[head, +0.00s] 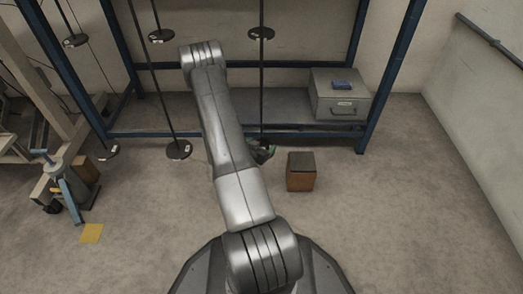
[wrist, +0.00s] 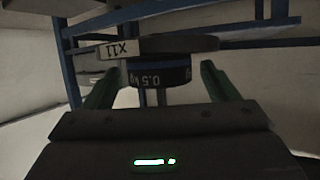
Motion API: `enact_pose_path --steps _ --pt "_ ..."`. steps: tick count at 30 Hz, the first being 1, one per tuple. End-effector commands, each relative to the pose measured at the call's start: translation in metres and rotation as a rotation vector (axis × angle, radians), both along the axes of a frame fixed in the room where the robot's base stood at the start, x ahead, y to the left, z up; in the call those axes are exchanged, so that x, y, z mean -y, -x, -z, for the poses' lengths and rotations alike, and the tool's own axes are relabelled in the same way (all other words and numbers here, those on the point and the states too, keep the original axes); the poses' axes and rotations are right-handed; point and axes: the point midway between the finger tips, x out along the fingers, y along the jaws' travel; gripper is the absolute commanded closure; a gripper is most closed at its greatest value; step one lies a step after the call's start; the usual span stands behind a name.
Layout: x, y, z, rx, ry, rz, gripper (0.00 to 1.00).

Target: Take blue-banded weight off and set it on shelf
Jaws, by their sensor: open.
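In the wrist view a dark round weight (wrist: 172,76) marked "0.5 kg", with a blue band, is against a grey disc or plate (wrist: 190,44) labelled "X11". The lettering appears upside down. The green fingers of my gripper (wrist: 157,76) are open, one on each side of the weight; I cannot tell whether they touch it. In the head view my gripper (head: 262,153) is low beside a hanging rod (head: 262,90), partly hidden by my arm, and the weight cannot be made out. A low grey shelf (head: 285,108) spans the blue rack behind.
A grey drawer box (head: 335,107) with a blue item (head: 342,85) on top stands at the shelf's right end. A brown box (head: 301,178) is on the floor right of my gripper. Other rods with discs (head: 178,150) hang left. Floor at right is clear.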

Motion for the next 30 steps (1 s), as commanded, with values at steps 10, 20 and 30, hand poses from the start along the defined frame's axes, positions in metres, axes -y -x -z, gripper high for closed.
enact_pose_path --steps 10,20,30 --pt "0.001 -0.003 0.001 0.0 0.0 0.0 0.39" --pt "0.001 -0.004 0.0 0.001 -0.001 -0.001 0.75" --pt "0.001 -0.004 -0.015 0.004 -0.001 0.0 0.75"
